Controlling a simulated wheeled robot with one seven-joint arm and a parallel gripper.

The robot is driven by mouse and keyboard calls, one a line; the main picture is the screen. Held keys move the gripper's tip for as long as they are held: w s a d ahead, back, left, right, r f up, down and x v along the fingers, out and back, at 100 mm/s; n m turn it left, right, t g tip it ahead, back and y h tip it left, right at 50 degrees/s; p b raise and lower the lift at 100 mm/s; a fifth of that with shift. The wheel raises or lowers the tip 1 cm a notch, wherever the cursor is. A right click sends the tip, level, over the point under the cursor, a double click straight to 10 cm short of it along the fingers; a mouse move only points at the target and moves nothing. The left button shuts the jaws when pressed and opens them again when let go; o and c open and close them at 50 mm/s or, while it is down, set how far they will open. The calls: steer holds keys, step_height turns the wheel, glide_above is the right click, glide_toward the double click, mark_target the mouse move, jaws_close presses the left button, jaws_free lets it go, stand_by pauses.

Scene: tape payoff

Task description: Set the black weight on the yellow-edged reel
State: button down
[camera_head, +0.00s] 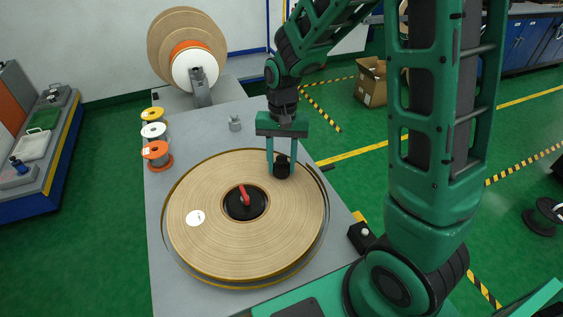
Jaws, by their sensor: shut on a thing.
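The yellow-edged reel (232,243) lies flat on the grey table, a wide tan disc of wound tape with a round white label on its left part. Its black hub (243,208) with a red handle is in the middle. The black weight (282,168) is between the fingers of my gripper (281,170), over the reel's far right part. My gripper points down and is shut on the weight. I cannot tell whether the weight's underside touches the reel.
Three small spools, yellow (153,115), white (153,131) and orange (156,153), stand on the table's left edge. A small grey weight-like piece (235,123) stands behind the reel. A large upright reel (188,45) is at the back. A small black box (362,236) is at right.

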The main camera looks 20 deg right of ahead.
steer(key=shift+f, duration=0.1)
steer(key=c, duration=1.2)
jaws_free()
steer(key=shift+f, duration=0.1)
steer(key=shift+o, duration=0.2)
step_height(320, 180, up, 12)
steer(key=w, duration=0.1)
steer(key=shift+w+d, duration=0.15)
steer(key=shift+d, duration=0.25)
steer(key=s+d, duration=0.8)
steer(key=s, duration=0.4)
steer(key=s+d+m+t, duration=0.1)
steer(key=s+d, duration=0.8)
steer(key=s, duration=0.3)
steer(key=shift+s+r, duration=0.25)
steer(key=shift+s, duration=0.1)
steer(key=shift+a, duration=0.1)
